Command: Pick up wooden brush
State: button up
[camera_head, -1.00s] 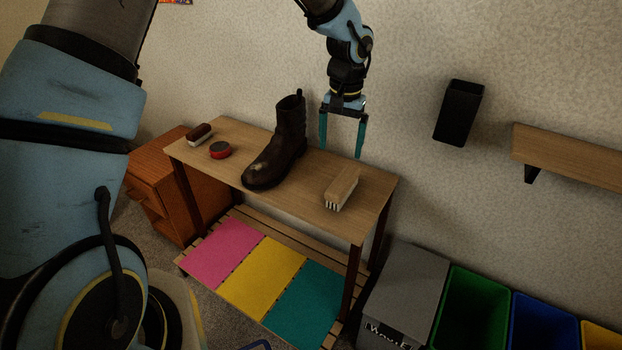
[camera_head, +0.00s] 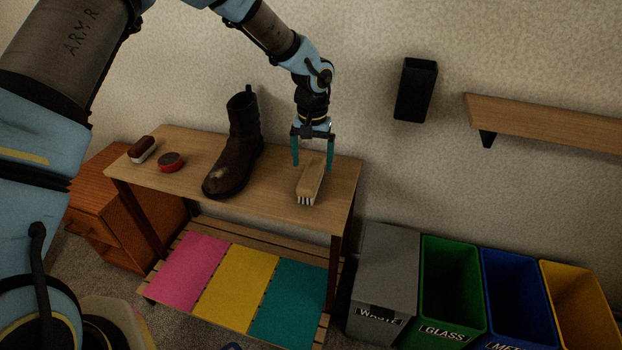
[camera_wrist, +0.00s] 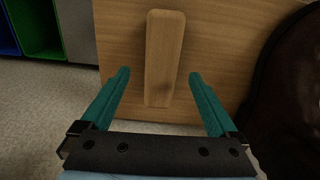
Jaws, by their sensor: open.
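The wooden brush (camera_head: 310,184) lies on the right part of the wooden table (camera_head: 270,207), pale wooden back up, with white bristles showing at its near end. In the wrist view the brush (camera_wrist: 164,55) points lengthwise away from my gripper, and its near end lies between the lines of the two fingers. My gripper (camera_head: 312,166) has teal fingers, points down and is open and empty at the far end of the brush. In the wrist view my gripper (camera_wrist: 158,75) has a finger on either side of the brush, apart from it. The exact height above the table is hard to tell.
A dark boot (camera_head: 234,150) stands left of the brush, close to my gripper's side. A red tin (camera_head: 171,161) and a dark-topped brush (camera_head: 142,149) lie farther left. A black wall holder (camera_head: 416,90) and a shelf (camera_head: 545,121) are right. Bins (camera_head: 388,275) stand below right.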

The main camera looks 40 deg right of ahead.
aim_at(312, 171)
jog(key=shift+w+f+p, duration=0.15)
jog(key=shift+f+p, duration=0.2)
jog(key=shift+f, duration=1.95)
grip_shut()
notch_tip(312, 171, up, 10)
jog(key=shift+r+b, duration=0.1)
jog(key=shift+b, duration=0.45)
